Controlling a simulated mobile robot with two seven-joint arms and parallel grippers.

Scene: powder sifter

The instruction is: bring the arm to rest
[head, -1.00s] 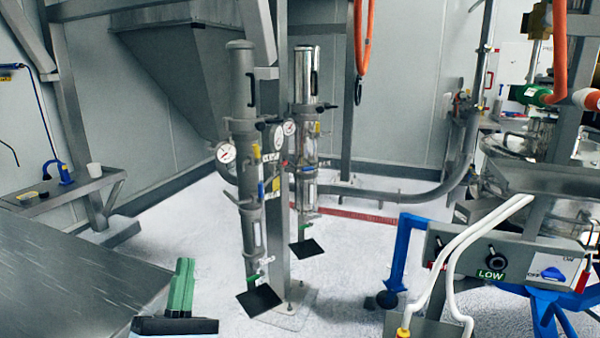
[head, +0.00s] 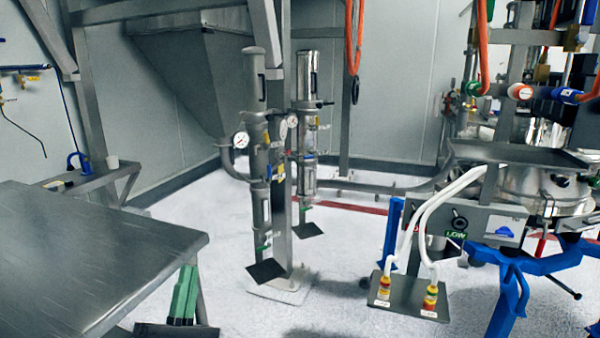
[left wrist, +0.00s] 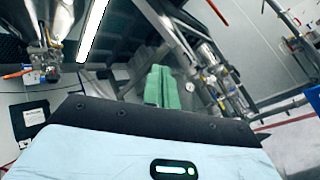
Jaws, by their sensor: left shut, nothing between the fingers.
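My left gripper (head: 188,272) shows at the bottom left of the head view, just past the right edge of the steel table. Its two green fingers are pressed together and point up, with nothing between them. Its dark palm lies at the bottom edge of the picture. In the left wrist view the green fingers (left wrist: 161,72) also stand side by side beyond the dark gripper body. My right gripper is in neither view.
A steel table (head: 90,250) fills the lower left, close to my left gripper. Two upright cylinders with gauges (head: 258,160) stand mid-floor. A control box marked LOW (head: 470,224), a plate with white hoses (head: 410,296) and blue legs stand right. Pale floor lies between.

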